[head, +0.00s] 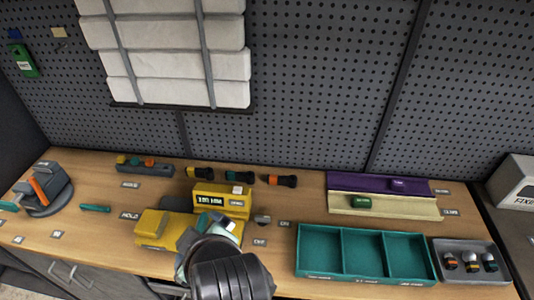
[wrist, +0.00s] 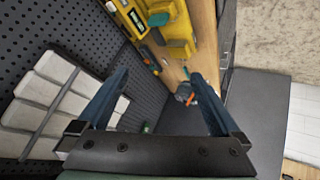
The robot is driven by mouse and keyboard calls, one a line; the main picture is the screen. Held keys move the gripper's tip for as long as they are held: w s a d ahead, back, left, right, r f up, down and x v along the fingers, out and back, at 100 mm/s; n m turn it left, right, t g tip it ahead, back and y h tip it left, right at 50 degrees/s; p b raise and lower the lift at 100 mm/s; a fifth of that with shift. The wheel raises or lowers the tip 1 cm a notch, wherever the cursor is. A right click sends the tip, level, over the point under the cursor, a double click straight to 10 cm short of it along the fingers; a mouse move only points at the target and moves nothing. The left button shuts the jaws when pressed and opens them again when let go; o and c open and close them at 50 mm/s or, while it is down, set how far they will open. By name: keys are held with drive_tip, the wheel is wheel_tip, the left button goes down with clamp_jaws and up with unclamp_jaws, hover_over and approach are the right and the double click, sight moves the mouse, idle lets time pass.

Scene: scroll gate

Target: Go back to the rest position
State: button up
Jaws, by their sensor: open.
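My gripper (wrist: 158,76) is open in the wrist view. Its two blue fingers are wide apart and nothing is between them. The wrist view looks along the bench and the pegboard, with the yellow device (wrist: 172,30) farther up the picture, beyond the fingertips. In the head view my dark arm covers the bench's front edge at the lower middle, in front of the yellow device (head: 152,229) with its display. The fingers cannot be made out clearly there.
The wooden bench (head: 90,172) holds a grey vise-like tool (head: 52,192) at left, black cylindrical tools (head: 240,177) behind, purple (head: 350,182) and cream (head: 400,207) strips, a teal three-part tray (head: 318,272) and a grey tray (head: 470,280) at right. White padded rolls hang on the pegboard (head: 300,100).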

drive_tip(key=w+d+r+m+t+b, duration=0.15)
drive_tip(key=r+t, duration=0.25)
drive_tip(key=r, duration=0.4)
drive_tip(key=w+d+r+m+t+h, duration=0.1)
drive_tip(key=w+d+r+m+t, duration=0.2)
drive_tip(key=r, duration=0.4)
drive_tip(key=w+d+r+m+t+b, duration=0.15)
drive_tip(key=r+t, duration=0.25)
drive_tip(key=r, duration=0.4)
drive_tip(key=s+d+r+m+t+h, duration=0.2)
drive_tip(key=s+d+r+m+t, duration=0.1)
drive_tip(key=r, duration=0.6)
drive_tip(key=s+d+r+m+t+h+b, duration=0.1)
drive_tip(key=s+d+r+m+t, duration=0.2)
drive_tip(key=s+r+t, duration=0.3)
wheel_tip(320, 180, up, 4)
drive_tip(key=shift+s+d+r+h, duration=0.15)
drive_tip(key=shift+d+r+h, duration=0.05)
drive_tip(key=shift+d+h, duration=0.2)
